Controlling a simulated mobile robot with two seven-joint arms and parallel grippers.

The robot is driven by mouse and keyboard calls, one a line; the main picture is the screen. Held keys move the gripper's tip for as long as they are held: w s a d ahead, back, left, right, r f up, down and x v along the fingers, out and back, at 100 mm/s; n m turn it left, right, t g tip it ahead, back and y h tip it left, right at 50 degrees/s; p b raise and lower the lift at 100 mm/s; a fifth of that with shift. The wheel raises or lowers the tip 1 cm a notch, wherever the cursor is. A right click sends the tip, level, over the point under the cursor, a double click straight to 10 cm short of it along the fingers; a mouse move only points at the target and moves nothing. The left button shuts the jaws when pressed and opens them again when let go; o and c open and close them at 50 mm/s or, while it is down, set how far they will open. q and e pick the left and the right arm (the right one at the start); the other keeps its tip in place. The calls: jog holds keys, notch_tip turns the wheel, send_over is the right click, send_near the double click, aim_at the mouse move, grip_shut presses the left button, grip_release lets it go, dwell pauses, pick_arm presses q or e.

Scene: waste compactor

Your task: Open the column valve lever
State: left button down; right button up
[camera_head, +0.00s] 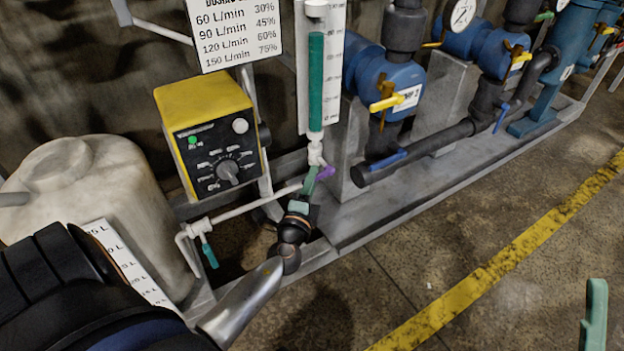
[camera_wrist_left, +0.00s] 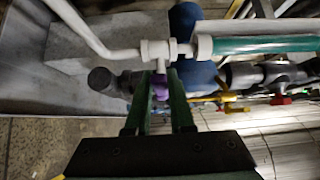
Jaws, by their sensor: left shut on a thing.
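The column valve lever (camera_head: 327,172) is small and purple, on the white valve fitting (camera_head: 316,154) under the upright column (camera_head: 316,85) with green contents. My left gripper (camera_head: 312,181) reaches it from below and is shut on it. In the left wrist view, the purple lever (camera_wrist_left: 160,90) sits between the green fingers of my left gripper (camera_wrist_left: 160,102), just beside the white fitting and pipe. The fingers hide part of the lever. Only a green finger of my right gripper (camera_head: 595,315) shows at the lower right edge, away from the valve.
A yellow pump box (camera_head: 207,135) and a white tank (camera_head: 95,190) stand to the left. A white valve with a teal lever (camera_head: 208,252) is beside the tank. Blue pumps (camera_head: 390,80) and dark pipes stand right of the column. The floor in front is clear.

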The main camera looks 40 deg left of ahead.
pick_arm(q)
jog(key=shift+w+f+n+t+b, duration=0.1)
jog(key=shift+f+n+t+b, duration=0.35)
jog(key=shift+n+t+b, duration=0.2)
jog(key=shift+w+d+f+n+t+y, duration=0.15)
jog(key=shift+f+n+t+y, duration=0.2)
jog(key=shift+n+y, duration=0.35)
jog(key=shift+w+a+f+n+t+y, duration=0.1)
jog(key=shift+f+n+t+y, duration=0.1)
jog(key=shift+n+t+y, duration=0.45)
jog(key=shift+w+d+f+n+t+y, duration=0.15)
jog(key=shift+f+n+y, duration=0.25)
jog(key=shift+n, duration=0.6)
pick_arm(e)
jog(key=shift+a+f, duration=0.15)
jog(key=shift+f, duration=0.8)
pick_arm(q)
jog(key=shift+a+r, duration=0.1)
jog(key=c, duration=0.8)
grip_release()
